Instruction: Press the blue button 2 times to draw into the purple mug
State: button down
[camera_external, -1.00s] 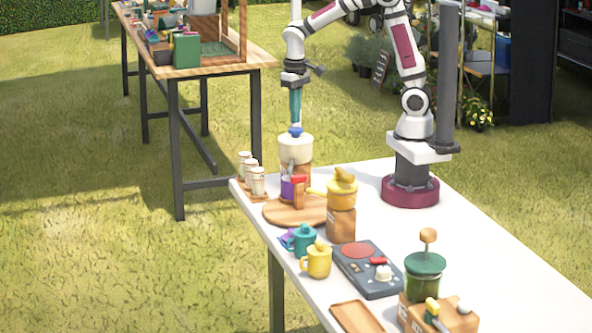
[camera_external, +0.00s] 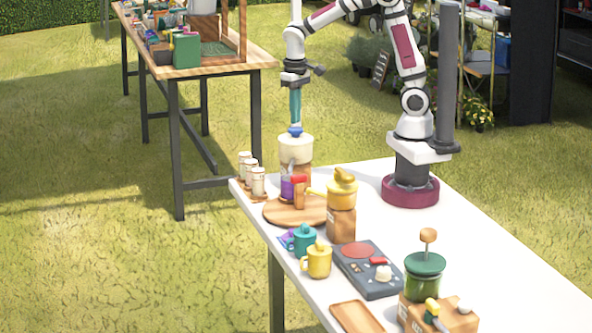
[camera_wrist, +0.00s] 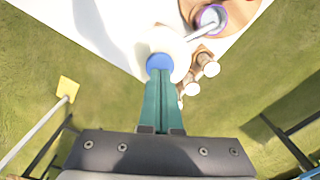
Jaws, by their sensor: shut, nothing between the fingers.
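The blue button (camera_external: 295,132) sits on top of the cream-topped dispenser (camera_external: 296,150). It also shows in the wrist view (camera_wrist: 159,63), right at my fingertips. My gripper (camera_external: 295,122) points straight down over the button, with its teal fingers shut and empty. The fingertips are at or just above the button; I cannot tell whether they touch it. The purple mug (camera_external: 288,189) stands under the dispenser on a round wooden board (camera_external: 290,214), partly hidden by the red-topped handle in front. In the wrist view, its purple rim (camera_wrist: 202,27) shows beside the dispenser's spout.
Several small pale jars (camera_external: 258,181) stand left of the dispenser. A yellow-topped container (camera_external: 342,205), teal mug (camera_external: 303,241), yellow mug (camera_external: 318,262) and dark control panel (camera_external: 367,268) stand nearer the camera.

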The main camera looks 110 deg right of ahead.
notch_tip(320, 180, up, 6)
dwell(0.6)
jog(key=s+a+f+n+y, duration=0.1)
jog(key=s+a+f+n, duration=0.1)
jog(key=s+a, duration=0.6)
jog(key=s+a+f+n, duration=0.1)
jog(key=s+a+n, duration=0.3)
jog(key=s+a, duration=0.3)
jog(key=a, duration=0.5)
jog(key=shift+s+a+f+y, duration=0.15)
jog(key=shift+s+f+y, duration=0.2)
jog(key=shift+f+y, duration=0.05)
